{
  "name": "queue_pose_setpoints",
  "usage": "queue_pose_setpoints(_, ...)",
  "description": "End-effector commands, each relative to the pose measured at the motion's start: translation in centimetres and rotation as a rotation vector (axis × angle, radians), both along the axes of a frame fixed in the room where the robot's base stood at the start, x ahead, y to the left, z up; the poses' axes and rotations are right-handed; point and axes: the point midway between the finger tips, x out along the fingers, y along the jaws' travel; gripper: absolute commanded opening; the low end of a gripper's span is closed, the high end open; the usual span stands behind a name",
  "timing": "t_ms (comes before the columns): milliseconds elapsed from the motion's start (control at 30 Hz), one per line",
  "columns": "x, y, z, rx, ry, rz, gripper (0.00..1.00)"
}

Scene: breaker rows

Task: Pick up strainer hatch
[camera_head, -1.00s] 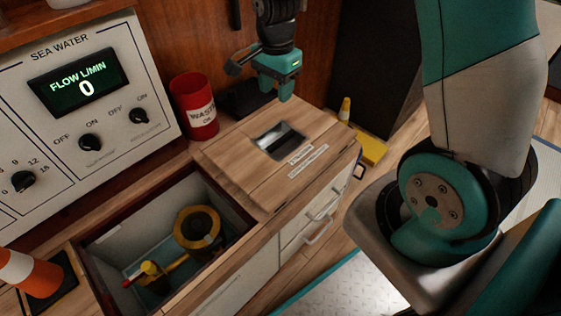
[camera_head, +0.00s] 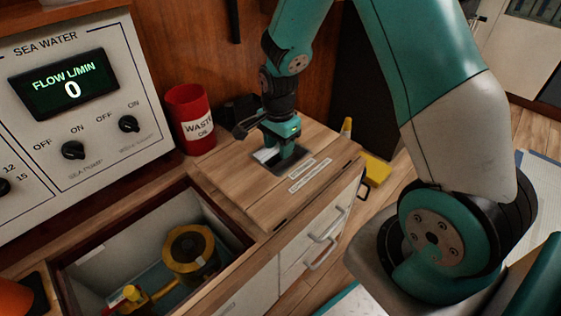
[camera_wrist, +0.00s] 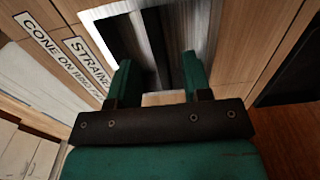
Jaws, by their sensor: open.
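The strainer hatch (camera_head: 235,190) is a wooden lid lying flat on the counter top, with a metal-lined recess (camera_head: 263,156) and printed labels beside it. In the wrist view the recess (camera_wrist: 165,35) shows bright metal edges and dark bars or shadows inside. My gripper (camera_head: 284,162) points down at the recess, its fingertips at or just inside the opening. In the wrist view its two green fingers (camera_wrist: 159,75) are apart over the recess, with nothing seen held between them. Whether the fingers touch the recess's handle part is hidden.
A red waste can (camera_head: 190,118) and a dark object (camera_head: 238,108) stand behind the hatch. An open bin (camera_head: 100,255) at front left holds a yellow-rimmed round part (camera_head: 188,245). The sea water panel (camera_head: 70,100) stands at left. Drawers with handles (camera_head: 322,252) are below.

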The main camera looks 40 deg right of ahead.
Motion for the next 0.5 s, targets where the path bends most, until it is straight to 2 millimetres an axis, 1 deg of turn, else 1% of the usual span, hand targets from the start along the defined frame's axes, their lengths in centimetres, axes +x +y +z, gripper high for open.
queue_pose_setpoints(33,0.0,-0.2,-1.3,0.0,0.001,-0.001,0.45)
queue_pose_setpoints(100,0.0,-0.5,-2.5,0.001,0.002,-0.001,0.45)
queue_pose_setpoints(200,0.0,-0.5,-3.9,0.001,0.002,0.0,0.45)
queue_pose_setpoints(300,0.1,-0.5,-4.4,0.0,0.001,0.0,0.45)
queue_pose_setpoints(467,0.1,-0.5,-4.2,0.0,0.0,0.0,0.45)
queue_pose_setpoints(500,0.1,-0.5,-4.2,0.0,0.0,0.0,0.4)
